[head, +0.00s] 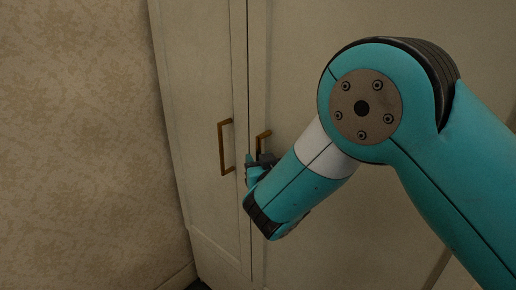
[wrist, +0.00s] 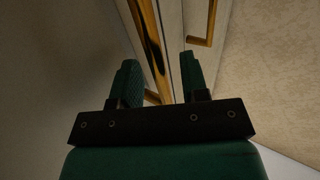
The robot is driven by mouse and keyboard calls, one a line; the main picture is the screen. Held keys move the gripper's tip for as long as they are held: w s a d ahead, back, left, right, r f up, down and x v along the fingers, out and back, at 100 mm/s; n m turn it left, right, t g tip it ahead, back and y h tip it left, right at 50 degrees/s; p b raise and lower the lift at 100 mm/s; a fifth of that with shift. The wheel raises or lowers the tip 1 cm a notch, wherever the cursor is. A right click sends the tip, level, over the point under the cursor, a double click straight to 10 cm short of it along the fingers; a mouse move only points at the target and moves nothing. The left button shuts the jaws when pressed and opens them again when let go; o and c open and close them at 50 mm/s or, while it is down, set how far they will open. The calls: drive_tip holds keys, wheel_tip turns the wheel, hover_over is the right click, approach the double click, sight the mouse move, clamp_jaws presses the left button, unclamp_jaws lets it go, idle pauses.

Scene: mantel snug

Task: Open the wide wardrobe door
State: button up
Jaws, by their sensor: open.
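The wide wardrobe door (head: 300,60) is the pale right-hand panel in the head view and looks shut. Its brass bar handle (head: 264,134) stands near its left edge, the lower part hidden by my gripper (head: 260,160). In the wrist view the handle (wrist: 150,40) runs between the two green fingers of my gripper (wrist: 160,62). The fingers are apart, with space visible on both sides of the bar. I cannot tell whether either finger touches it.
The narrow left door (head: 200,90) has its own brass handle (head: 222,148), close to the left of my gripper; this handle also shows in the wrist view (wrist: 209,25). A patterned wall (head: 75,130) stands left of the wardrobe. My arm hides much of the wide door.

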drive_tip(key=shift+w+a, duration=0.15)
drive_tip(key=shift+w, duration=0.35)
clamp_jaws()
